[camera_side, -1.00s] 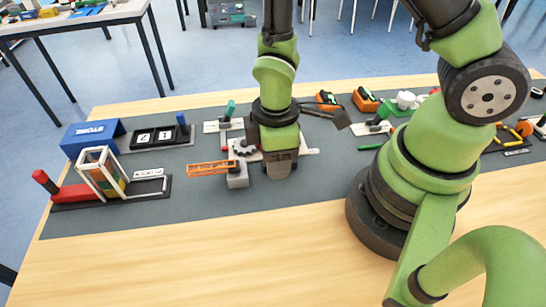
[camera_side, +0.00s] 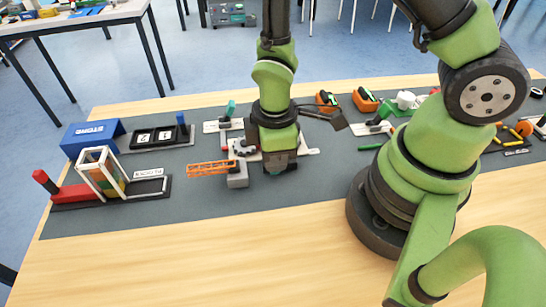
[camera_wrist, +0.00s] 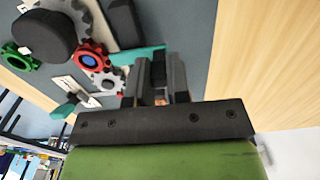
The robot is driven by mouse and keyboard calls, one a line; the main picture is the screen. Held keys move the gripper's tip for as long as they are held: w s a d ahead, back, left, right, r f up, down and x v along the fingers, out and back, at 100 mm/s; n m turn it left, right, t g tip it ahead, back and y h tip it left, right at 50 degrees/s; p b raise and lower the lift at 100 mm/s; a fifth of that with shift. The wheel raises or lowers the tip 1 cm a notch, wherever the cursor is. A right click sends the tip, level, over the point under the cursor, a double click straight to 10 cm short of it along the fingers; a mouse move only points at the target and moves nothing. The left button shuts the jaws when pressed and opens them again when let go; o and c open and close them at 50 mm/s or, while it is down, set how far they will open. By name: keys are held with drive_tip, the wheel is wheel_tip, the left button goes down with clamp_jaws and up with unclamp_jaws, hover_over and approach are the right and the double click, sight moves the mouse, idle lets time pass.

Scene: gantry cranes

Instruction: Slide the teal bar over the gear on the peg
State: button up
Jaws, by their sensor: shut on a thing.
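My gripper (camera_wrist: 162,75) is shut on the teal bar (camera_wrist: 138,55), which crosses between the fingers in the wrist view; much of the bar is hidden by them. In the side view my gripper (camera_side: 281,163) is low over the grey mat, and the bar is hard to make out. In the wrist view a small grey gear (camera_wrist: 108,80) lies left of the bar, beside a red gear with a blue centre (camera_wrist: 90,57). A larger grey gear (camera_wrist: 98,22) is partly hidden by a dark round part. I cannot tell which gear is on the peg.
An orange lattice jib (camera_side: 210,169) on a grey block (camera_side: 238,177) stands close left of my gripper. A green gear (camera_wrist: 18,57) lies farther left in the wrist view. A blue store box (camera_side: 92,137) is at the mat's left. The mat's front strip is clear.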

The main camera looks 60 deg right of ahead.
drive_tip(key=shift+w+d, duration=1)
drive_tip(key=o, duration=0.8)
wheel_tip(320, 180, up, 7)
drive_tip(key=s+r+m+t+y, duration=0.1)
drive_tip(key=s+r+m+t, duration=0.2)
drive_tip(key=r, duration=0.7)
drive_tip(key=s+d+r+m+t+y, duration=0.1)
drive_tip(key=s+r+m+t, duration=0.3)
drive_tip(key=s+r+m, duration=0.3)
wheel_tip(320, 180, up, 3)
drive_tip(key=m, duration=0.3)
drive_tip(key=shift+f, duration=0.15)
